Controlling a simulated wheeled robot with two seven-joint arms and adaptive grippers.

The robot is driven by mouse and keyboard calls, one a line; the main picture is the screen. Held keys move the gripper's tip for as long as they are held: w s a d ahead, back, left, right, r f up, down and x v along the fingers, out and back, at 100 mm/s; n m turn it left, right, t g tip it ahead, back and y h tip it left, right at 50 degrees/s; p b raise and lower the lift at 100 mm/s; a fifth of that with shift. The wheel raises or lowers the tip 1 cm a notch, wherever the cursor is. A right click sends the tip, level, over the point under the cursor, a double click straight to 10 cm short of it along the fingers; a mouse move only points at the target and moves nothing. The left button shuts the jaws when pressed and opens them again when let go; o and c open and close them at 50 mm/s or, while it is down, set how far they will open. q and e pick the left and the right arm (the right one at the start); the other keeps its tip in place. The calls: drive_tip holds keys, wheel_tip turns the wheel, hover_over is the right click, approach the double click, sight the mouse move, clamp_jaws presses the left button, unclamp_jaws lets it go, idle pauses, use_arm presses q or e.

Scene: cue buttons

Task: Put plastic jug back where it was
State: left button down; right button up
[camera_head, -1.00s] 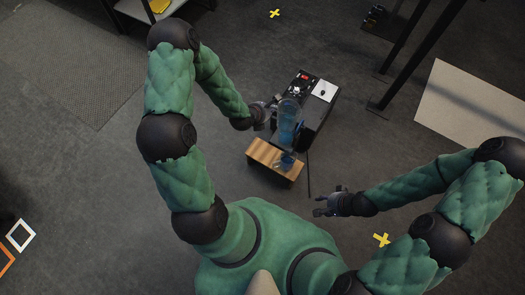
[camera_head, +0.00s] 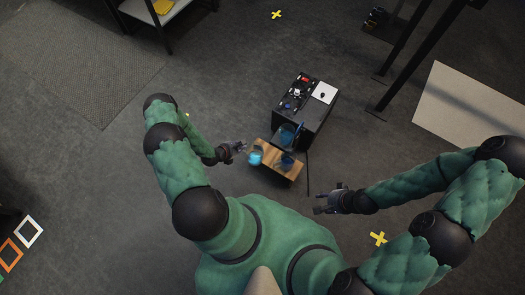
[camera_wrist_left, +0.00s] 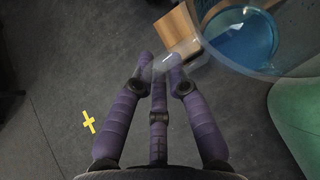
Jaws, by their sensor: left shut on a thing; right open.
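The clear plastic jug (camera_head: 255,158), with bright blue in its bottom, is at the left end of the wooden top in the head view. My left gripper (camera_head: 241,147) is just left of it. In the left wrist view the jug (camera_wrist_left: 240,40) fills the upper right, tilted in the picture. There my left fingers (camera_wrist_left: 158,65) are shut on a clear part of it, probably its handle. I cannot tell whether the jug touches the wood. My right gripper (camera_head: 324,205) is open and empty, to the right of the wooden top.
The wooden top (camera_head: 265,175) also carries a small blue vessel (camera_head: 287,162). Behind it stands a black cabinet (camera_head: 314,122) with a bluish see-through object (camera_head: 287,134) at its near end and a white pad (camera_head: 324,92). Open floor lies left of them.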

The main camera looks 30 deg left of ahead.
use_arm(q)
drive_tip(key=w+a+f+b, duration=0.1)
drive_tip(key=w+f+b, duration=0.6)
drive_tip(key=w+f, duration=0.4)
wheel_tip(320, 180, down, 4)
drive_tip(key=shift+w+a+f+b, duration=0.15)
drive_tip(key=shift+a+b, duration=0.15)
drive_tip(key=shift+b, duration=0.05)
drive_tip(key=c, duration=1.2)
unclamp_jaws()
